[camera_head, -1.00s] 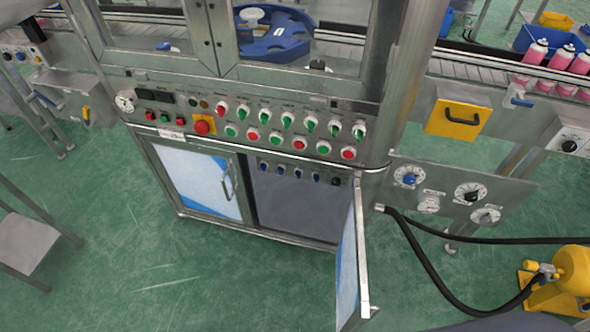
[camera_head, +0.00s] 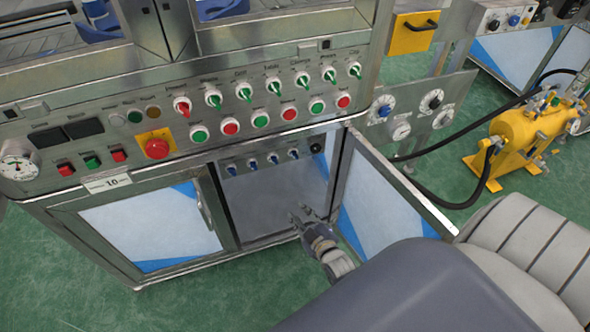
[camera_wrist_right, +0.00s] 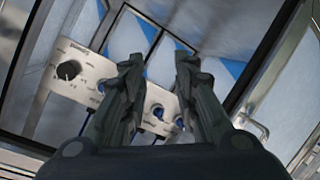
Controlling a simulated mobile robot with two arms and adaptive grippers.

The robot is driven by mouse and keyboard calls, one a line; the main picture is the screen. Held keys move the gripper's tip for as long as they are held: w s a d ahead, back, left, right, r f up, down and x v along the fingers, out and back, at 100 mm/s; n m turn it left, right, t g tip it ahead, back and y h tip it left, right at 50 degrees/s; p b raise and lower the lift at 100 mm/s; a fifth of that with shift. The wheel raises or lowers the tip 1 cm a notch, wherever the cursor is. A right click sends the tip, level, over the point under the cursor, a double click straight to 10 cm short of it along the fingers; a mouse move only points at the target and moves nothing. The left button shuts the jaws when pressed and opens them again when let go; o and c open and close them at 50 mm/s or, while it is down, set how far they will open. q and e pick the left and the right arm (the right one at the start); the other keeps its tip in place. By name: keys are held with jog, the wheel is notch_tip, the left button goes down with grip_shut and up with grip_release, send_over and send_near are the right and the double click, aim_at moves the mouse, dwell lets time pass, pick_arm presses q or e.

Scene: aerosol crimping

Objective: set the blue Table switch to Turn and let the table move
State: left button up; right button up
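Inside the open cabinet is a row of small blue switches (camera_head: 252,164) with a black knob (camera_head: 316,147) at its right end. Their labels are too small to read in the head view, so I cannot tell which is Table. The wrist view shows blue switches (camera_wrist_right: 157,112) and the black knob (camera_wrist_right: 68,70) on a pale plate, partly hidden by my fingers. My right gripper (camera_head: 303,213) is in front of the cabinet opening, below the switch row. In the wrist view its fingers (camera_wrist_right: 158,62) are apart with nothing held. My left gripper is not in view.
The open cabinet door (camera_head: 385,195) stands just right of my right gripper. Above is a panel of green and red switches with a red emergency button (camera_head: 157,149). A yellow pump (camera_head: 525,135) with black hoses stands at the right.

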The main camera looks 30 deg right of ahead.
aim_at(296, 158)
jog(key=w+d+r+t+h+b, duration=0.25)
jog(key=w+d+r, duration=0.2)
jog(key=r, duration=0.35)
pick_arm(q)
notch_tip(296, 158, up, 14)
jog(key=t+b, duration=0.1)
jog(key=b, duration=0.1)
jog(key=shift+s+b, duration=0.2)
jog(key=shift+b, duration=0.15)
pick_arm(e)
jog(key=shift+n+t+y, duration=0.35)
jog(key=shift+n+t, duration=0.05)
jog(key=shift+t, duration=0.05)
jog(key=shift+d+x, duration=0.1)
jog(key=shift+x, duration=2.4)
jog(key=shift+d+x, duration=0.15)
jog(key=shift+x, duration=2.35)
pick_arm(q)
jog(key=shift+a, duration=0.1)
pick_arm(e)
jog(key=shift+s+r, duration=0.1)
jog(key=shift+r, duration=0.1)
grip_shut()
